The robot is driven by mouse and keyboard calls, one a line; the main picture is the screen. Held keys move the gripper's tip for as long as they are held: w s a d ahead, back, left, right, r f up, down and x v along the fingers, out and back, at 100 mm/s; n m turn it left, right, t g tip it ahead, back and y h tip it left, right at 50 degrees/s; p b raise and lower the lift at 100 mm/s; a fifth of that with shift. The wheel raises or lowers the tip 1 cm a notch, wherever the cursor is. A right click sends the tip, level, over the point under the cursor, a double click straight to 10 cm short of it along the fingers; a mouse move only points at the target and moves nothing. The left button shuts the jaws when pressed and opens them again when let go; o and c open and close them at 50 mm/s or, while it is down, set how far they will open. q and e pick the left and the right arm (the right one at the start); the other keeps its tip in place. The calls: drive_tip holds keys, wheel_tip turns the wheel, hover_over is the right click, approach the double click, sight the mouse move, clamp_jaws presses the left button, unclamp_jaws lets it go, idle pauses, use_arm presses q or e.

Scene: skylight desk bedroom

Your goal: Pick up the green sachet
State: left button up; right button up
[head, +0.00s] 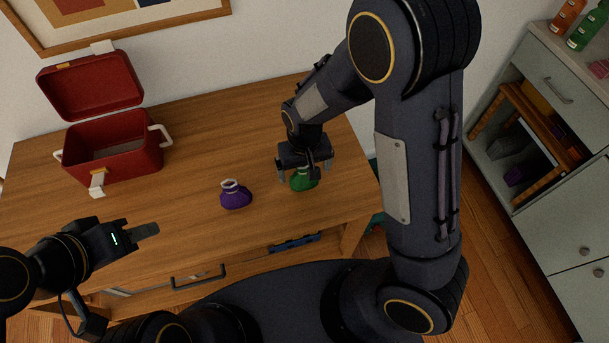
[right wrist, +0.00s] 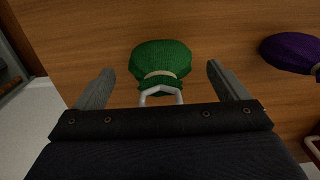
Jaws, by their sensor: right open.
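The green sachet (head: 304,182) lies on the wooden desk near its right end, partly hidden under my right gripper (head: 305,172). In the right wrist view, the green sachet (right wrist: 160,60) has a pale tie round its neck and a white looped end toward the gripper. My right gripper (right wrist: 161,68) is open and empty, with one finger on each side of the sachet's neck. No contact shows. My left gripper (head: 148,231) is over the desk's front left, seen side-on, so its opening is unclear.
A purple sachet (head: 235,195) lies left of the green one; it also shows in the right wrist view (right wrist: 292,52). An open red box (head: 112,148) with white handles stands at the back left of the desk (head: 200,130). A grey cabinet (head: 550,215) stands at the right.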

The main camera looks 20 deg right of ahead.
drive_tip(key=c, duration=1.1)
drive_tip(key=shift+o, duration=0.2)
drive_tip(key=shift+r, duration=0.1)
drive_tip(key=shift+r, duration=0.5)
drive_tip(key=r, duration=0.2)
drive_tip(key=shift+a+r, duration=0.35)
drive_tip(key=shift+r, duration=0.05)
drive_tip(key=s+a+r+b, duration=0.1)
drive_tip(key=s+a+r, duration=0.4)
drive_tip(key=a+r, duration=0.4)
drive_tip(key=a, duration=0.3)
drive_tip(key=shift+s+a+b, duration=0.15)
drive_tip(key=shift+b, duration=0.15)
